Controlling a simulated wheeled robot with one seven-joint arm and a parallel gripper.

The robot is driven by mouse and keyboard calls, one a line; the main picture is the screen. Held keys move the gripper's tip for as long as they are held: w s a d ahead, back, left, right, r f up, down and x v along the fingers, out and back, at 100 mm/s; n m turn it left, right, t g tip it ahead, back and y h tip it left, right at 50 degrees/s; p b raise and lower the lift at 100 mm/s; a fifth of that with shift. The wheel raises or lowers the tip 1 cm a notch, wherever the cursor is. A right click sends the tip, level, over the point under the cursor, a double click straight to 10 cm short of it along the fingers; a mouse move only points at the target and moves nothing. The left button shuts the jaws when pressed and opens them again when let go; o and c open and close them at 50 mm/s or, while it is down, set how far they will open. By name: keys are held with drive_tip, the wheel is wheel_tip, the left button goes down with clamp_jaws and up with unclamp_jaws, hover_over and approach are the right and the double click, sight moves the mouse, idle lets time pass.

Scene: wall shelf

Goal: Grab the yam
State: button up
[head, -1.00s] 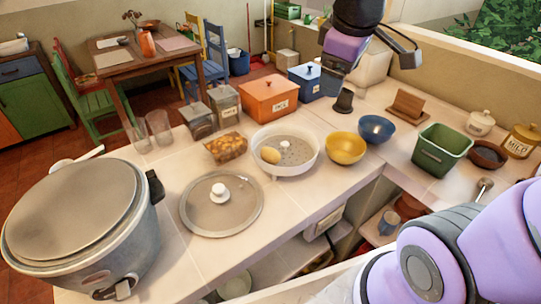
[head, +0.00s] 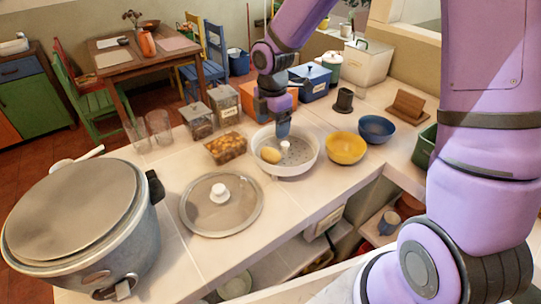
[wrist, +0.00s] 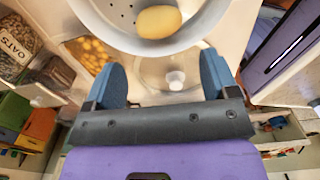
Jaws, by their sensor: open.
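The yam (head: 271,155) is a pale yellow oval lying in the left part of a white colander (head: 312,165) on the counter. In the wrist view the yam (wrist: 159,22) shows at the top, inside the perforated bowl (wrist: 205,22). My gripper (head: 283,130) is above the back part of the colander, pointing down, a little right of the yam in the head view. In the wrist view my gripper (wrist: 162,62) has its two blue fingers wide apart with nothing between them. The yam lies beyond the fingertips, apart from them.
A glass lid (head: 240,215) lies in front of the colander, and a container of orange-brown food (head: 226,147) stands to its left. Yellow (head: 346,148) and blue (head: 376,129) bowls stand to its right. An orange box (head: 262,97) is behind. A large cooker (head: 80,230) stands front left.

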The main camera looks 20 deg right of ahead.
sight(271, 150)
drive_tip(key=f, duration=1.1)
drive_tip(key=shift+a, duration=0.2)
drive_tip(key=shift+c, duration=0.2)
drive_tip(key=c, duration=0.5)
